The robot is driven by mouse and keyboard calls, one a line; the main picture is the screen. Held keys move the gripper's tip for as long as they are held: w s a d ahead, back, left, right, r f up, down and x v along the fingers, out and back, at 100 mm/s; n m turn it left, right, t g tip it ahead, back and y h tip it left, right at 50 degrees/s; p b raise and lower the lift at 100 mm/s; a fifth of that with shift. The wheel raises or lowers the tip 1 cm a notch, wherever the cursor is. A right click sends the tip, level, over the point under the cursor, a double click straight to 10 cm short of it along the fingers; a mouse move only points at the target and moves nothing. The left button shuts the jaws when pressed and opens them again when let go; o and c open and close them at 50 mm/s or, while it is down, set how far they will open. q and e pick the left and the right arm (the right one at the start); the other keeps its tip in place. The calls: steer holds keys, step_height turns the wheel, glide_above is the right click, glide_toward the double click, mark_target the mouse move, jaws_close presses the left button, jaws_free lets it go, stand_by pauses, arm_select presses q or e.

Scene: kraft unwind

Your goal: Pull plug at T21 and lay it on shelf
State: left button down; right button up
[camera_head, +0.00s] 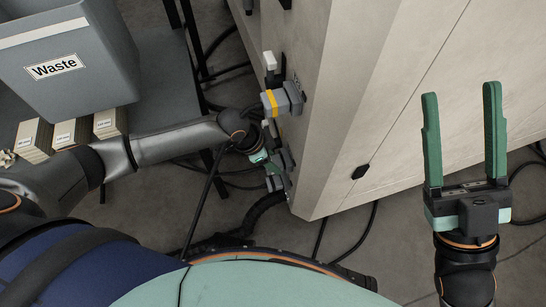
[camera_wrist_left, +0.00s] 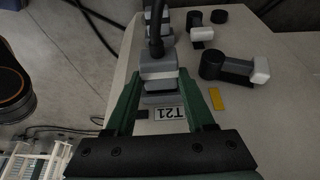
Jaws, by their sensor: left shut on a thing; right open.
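The T21 label (camera_wrist_left: 170,113) shows on the pale cabinet panel in the left wrist view. My left gripper (camera_wrist_left: 160,88) has its green fingers on both sides of a grey plug (camera_wrist_left: 159,68) just by that label, and is shut on it. A black cable runs from the plug. I cannot tell whether the plug is still seated. In the head view my left gripper (camera_head: 272,165) is at the cabinet's edge, partly hidden by its arm. My right gripper (camera_head: 465,140) is open and empty, in front of the cabinet. The dark shelf (camera_head: 165,85) is at the left.
A grey Waste bin (camera_head: 70,55) and several small labelled boxes (camera_head: 72,133) stand on the shelf. A grey plug with a yellow band (camera_head: 274,102) sits above my left gripper. Black handles (camera_wrist_left: 225,66) protrude from the panel. Loose cables hang to the floor.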

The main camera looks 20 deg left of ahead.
arm_select(q)
steer(key=shift+s+a+p, duration=0.65)
steer(key=shift+a+p, duration=0.1)
steer(key=shift+a, duration=0.25)
steer(key=shift+s+a+p, duration=0.65)
steer(key=shift+a+p, duration=0.1)
steer(key=shift+a, duration=0.25)
steer(key=shift+r, duration=0.15)
